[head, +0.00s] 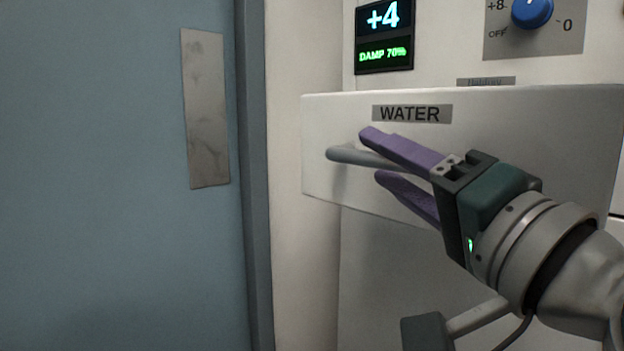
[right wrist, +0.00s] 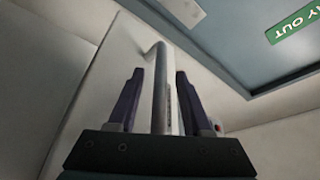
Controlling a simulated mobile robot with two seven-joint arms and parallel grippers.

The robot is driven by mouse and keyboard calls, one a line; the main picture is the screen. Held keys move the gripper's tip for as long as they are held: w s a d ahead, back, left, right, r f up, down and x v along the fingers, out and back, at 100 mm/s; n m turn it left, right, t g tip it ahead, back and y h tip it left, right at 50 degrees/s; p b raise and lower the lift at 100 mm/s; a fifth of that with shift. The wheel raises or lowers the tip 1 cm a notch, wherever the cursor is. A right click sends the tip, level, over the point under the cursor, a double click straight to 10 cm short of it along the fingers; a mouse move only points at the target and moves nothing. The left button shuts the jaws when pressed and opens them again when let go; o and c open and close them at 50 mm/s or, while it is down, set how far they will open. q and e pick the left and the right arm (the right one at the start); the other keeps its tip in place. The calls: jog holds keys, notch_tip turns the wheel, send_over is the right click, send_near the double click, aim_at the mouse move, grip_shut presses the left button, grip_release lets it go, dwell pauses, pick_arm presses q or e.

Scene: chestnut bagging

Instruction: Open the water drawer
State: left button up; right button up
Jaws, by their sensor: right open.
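The water drawer (head: 335,115) has a white front with a grey "WATER" label (head: 412,113). Its front stands out from the machine face; I cannot tell whether the drawer is pulled out. A grey bar handle (head: 345,154) runs across the front. My right gripper (head: 374,155) is open, with one purple finger above the handle and one below. In the right wrist view the handle (right wrist: 160,85) lies between the two fingers, with a gap on each side. Part of the handle is hidden behind the upper finger in the head view. My left gripper is not in view.
Above the drawer are a display (head: 384,35) reading "+4" and "DAMP 70%" and a blue knob (head: 532,10). A blue-grey door (head: 110,180) with a metal plate (head: 205,108) is on the left. A green sign (right wrist: 295,22) shows in the right wrist view.

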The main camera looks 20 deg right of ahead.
jog(key=b+v, duration=0.2)
jog(key=v, duration=0.7)
jog(key=s+a+n+g+y+p, duration=0.25)
jog(key=a+n+g+p, duration=0.55)
jog(key=p, duration=0.5)
jog(key=s+d+f+n+g+h+p, duration=0.1)
jog(key=s+d+n+g+h+p, duration=0.4)
jog(key=s+g+p, duration=0.4)
notch_tip(320, 180, up, 36)
jog(key=s+d+y+p, duration=0.1)
jog(key=s+p, duration=0.1)
jog(key=p, duration=3.5)
jog(key=shift+r, duration=0.15)
